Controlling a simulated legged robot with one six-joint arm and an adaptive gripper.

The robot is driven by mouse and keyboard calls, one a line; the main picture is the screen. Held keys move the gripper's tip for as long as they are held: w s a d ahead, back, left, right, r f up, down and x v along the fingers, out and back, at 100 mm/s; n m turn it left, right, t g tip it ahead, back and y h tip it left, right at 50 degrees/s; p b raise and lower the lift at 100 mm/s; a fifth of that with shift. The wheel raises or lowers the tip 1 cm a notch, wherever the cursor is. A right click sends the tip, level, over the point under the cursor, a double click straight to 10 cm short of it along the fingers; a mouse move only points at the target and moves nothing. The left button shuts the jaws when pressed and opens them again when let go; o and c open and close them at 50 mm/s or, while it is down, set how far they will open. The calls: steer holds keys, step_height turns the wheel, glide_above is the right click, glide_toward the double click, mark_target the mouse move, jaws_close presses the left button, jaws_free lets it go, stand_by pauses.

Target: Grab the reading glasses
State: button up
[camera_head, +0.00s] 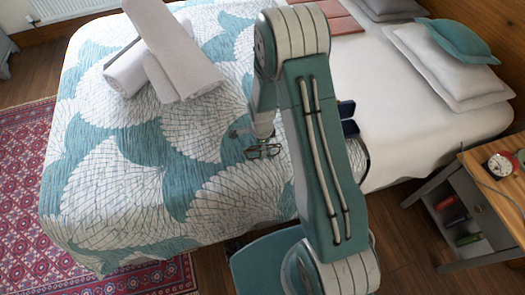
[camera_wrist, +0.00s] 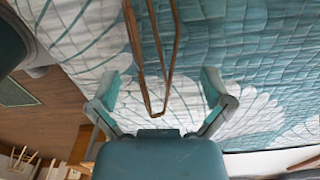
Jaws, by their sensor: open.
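The reading glasses (camera_head: 270,150) have a thin brown frame and show beside my gripper (camera_head: 254,136), over the patterned quilt on the bed. In the wrist view the glasses (camera_wrist: 166,88) appear as long thin brown bars meeting at a narrow end. That end lies between the two spread fingers of my gripper (camera_wrist: 160,84), with clear space on both sides. My gripper is open and neither finger touches the frame. The rest of the glasses runs out of the top of the wrist view. I cannot tell whether they touch the quilt.
Rolled white towels (camera_head: 180,62) lie on the quilt (camera_head: 110,190) at the far left. Dark flat objects (camera_head: 347,118) lie right of my arm. Pillows (camera_head: 440,65) are at the head end. A nightstand (camera_head: 478,190) stands at the right.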

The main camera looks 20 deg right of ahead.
steer(key=c, duration=1)
steer(key=shift+c, duration=0.4)
